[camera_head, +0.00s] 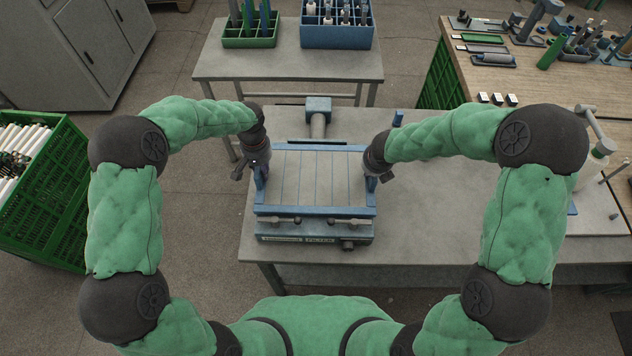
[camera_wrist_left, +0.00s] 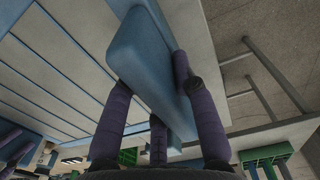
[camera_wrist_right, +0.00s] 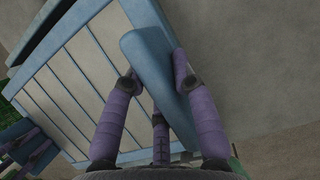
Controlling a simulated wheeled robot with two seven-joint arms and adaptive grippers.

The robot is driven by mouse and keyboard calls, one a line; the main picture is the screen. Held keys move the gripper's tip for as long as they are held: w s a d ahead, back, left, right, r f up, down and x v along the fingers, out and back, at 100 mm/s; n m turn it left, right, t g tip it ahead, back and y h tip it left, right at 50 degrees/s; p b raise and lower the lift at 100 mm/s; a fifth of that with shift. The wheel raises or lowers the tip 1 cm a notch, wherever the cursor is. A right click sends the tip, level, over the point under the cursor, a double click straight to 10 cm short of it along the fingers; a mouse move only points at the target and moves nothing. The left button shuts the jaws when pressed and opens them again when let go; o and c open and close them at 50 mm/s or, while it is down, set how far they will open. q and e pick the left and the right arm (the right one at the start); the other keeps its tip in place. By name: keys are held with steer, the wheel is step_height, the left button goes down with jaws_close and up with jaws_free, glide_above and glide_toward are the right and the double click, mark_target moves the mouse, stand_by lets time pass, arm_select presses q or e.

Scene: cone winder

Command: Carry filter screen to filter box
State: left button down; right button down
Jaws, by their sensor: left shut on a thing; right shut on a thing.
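The filter screen (camera_head: 303,179) is a pale slatted panel in a blue frame, level between my two grippers. It also shows in the left wrist view (camera_wrist_left: 50,62) and the right wrist view (camera_wrist_right: 82,75). My left gripper (camera_head: 258,178) is shut on the blue handle (camera_wrist_left: 142,62) at its left side. My right gripper (camera_head: 372,180) is shut on the blue handle (camera_wrist_right: 156,80) at its right side. The blue-grey filter box (camera_head: 270,239), with a label and clamp knobs on its front, shows at the screen's near edge. The screen hides the box's top, so I cannot tell whether they touch.
A grey table (camera_head: 420,228) stands under the box, clear to the right. A pipe fitting (camera_head: 318,118) rises behind. A back table (camera_head: 215,66) holds green and blue crates. A wooden bench (camera_head: 468,73) with tools is at right, and a green crate (camera_head: 60,215) at left.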

arm_select(q)
steer(key=shift+f, duration=0.25)
arm_select(e)
steer(key=shift+f, duration=0.25)
arm_select(q)
steer(key=c, duration=1.4)
jaws_free()
steer(key=shift+f, duration=0.1)
arm_select(e)
steer(key=c, duration=1.4)
jaws_free()
steer(key=shift+f, duration=0.1)
arm_select(q)
steer(key=o, duration=0.4)
arm_select(e)
steer(key=o, duration=0.4)
arm_select(q)
step_height(320, 180, up, 12)
steer(key=shift+f, duration=0.1)
steer(key=shift+r, duration=0.2)
arm_select(e)
steer(key=shift+s+r, duration=0.15)
steer(key=shift+r, duration=0.4)
steer(key=v, duration=1.1)
steer(key=shift+s, duration=0.15)
